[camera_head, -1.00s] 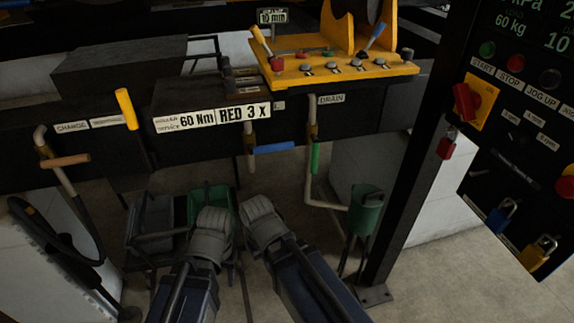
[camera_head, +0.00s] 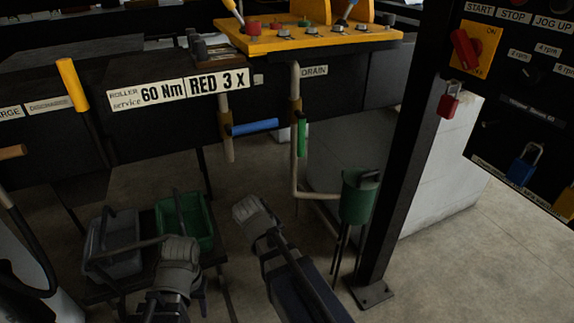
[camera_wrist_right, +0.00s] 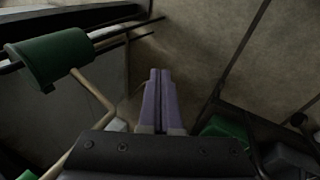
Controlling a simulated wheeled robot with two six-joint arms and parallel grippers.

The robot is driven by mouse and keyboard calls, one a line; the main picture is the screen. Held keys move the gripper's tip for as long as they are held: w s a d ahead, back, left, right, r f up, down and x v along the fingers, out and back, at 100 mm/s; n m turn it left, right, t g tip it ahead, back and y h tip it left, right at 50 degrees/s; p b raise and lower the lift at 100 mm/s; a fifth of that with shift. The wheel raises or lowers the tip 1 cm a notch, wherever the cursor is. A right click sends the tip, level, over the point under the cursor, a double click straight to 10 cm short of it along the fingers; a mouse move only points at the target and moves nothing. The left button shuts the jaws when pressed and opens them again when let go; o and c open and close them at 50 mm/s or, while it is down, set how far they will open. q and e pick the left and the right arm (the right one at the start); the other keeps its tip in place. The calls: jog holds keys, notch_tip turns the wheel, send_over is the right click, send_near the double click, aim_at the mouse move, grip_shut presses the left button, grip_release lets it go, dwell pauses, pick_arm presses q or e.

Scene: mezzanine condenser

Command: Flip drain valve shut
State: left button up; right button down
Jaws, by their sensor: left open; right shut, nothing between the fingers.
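The drain valve's green handle (camera_head: 303,137) hangs straight down along the pale drain pipe (camera_head: 296,170), under the DRAIN label (camera_head: 314,71). My right gripper (camera_head: 250,208) is below and left of the handle in the head view, apart from it. In the right wrist view its two purple fingers (camera_wrist_right: 158,98) are shut together with nothing between them. My left gripper (camera_head: 178,262) is lower and farther left, open, in front of the bins; its fingertips are hard to make out.
The drain pipe bends right into a green funnel vessel (camera_head: 359,196), also seen in the right wrist view (camera_wrist_right: 50,58). A blue handle (camera_head: 254,128) is left of the drain handle. A black post (camera_head: 402,165) stands right. Grey (camera_head: 112,245) and green (camera_head: 184,222) bins stand lower left.

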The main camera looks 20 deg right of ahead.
jog(key=w+d+r+n+t+h, duration=0.2)
jog(key=w+d+r+t+h, duration=0.15)
jog(key=w+r+h, duration=0.35)
pick_arm(q)
jog(key=shift+f, duration=0.5)
pick_arm(e)
jog(key=w+a+r+n+t+h, duration=0.1)
jog(key=w+a+r+t, duration=0.1)
jog(key=r, duration=0.4)
jog(key=w+a+r+n+t+h, duration=0.2)
jog(key=w+a+r+t, duration=0.1)
jog(key=w+r, duration=0.1)
jog(key=shift+w+a+r+n, duration=0.2)
jog(key=shift+r+n, duration=0.1)
jog(key=shift+r, duration=0.6)
pick_arm(q)
jog(key=shift+d, duration=0.15)
pick_arm(e)
jog(key=shift+w+d, duration=0.1)
jog(key=shift+d, duration=0.05)
